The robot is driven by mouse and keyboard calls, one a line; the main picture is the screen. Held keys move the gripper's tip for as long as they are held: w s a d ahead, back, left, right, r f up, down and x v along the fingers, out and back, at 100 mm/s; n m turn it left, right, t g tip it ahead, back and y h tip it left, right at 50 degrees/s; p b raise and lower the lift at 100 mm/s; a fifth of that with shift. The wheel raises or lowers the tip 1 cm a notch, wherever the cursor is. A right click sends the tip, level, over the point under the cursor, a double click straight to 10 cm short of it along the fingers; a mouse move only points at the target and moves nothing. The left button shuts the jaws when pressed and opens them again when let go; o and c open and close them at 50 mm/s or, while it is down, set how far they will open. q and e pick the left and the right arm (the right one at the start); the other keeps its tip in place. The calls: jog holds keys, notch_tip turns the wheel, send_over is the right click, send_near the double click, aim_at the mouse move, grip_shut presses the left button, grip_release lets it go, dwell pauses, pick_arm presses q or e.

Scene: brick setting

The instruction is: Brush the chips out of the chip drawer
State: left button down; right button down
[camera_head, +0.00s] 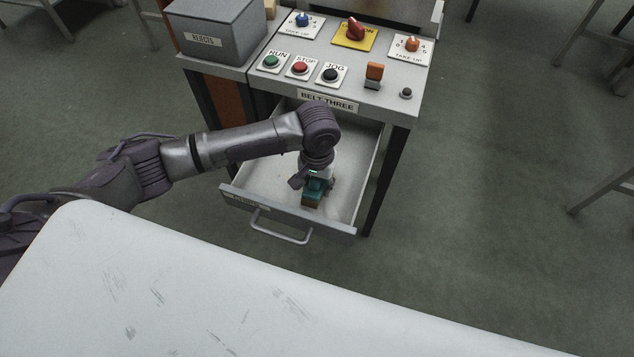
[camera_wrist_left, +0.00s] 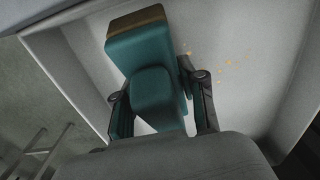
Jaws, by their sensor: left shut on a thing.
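The chip drawer (camera_head: 345,195) is pulled out below the "BELT THREE" panel. My left gripper (camera_head: 314,183) reaches down inside it and is shut on a teal brush (camera_head: 313,193) with a brown bristle edge. In the left wrist view the brush (camera_wrist_left: 140,60) sits between the two fingers of the left gripper (camera_wrist_left: 160,100), with its brown edge pointing away from the gripper. Several small orange-yellow chips (camera_wrist_left: 228,62) lie on the pale drawer floor to the right of the brush. In the head view the chips are too small to make out. My right gripper does not show.
The drawer's front has a bar handle (camera_head: 280,227). Above it stands the control panel (camera_head: 345,97) with buttons and knobs, and a grey box (camera_head: 215,30) at its left. A white surface (camera_head: 200,290) fills the foreground. Open floor lies to the right.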

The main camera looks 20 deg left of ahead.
pick_arm(q)
jog(key=shift+f, duration=0.2)
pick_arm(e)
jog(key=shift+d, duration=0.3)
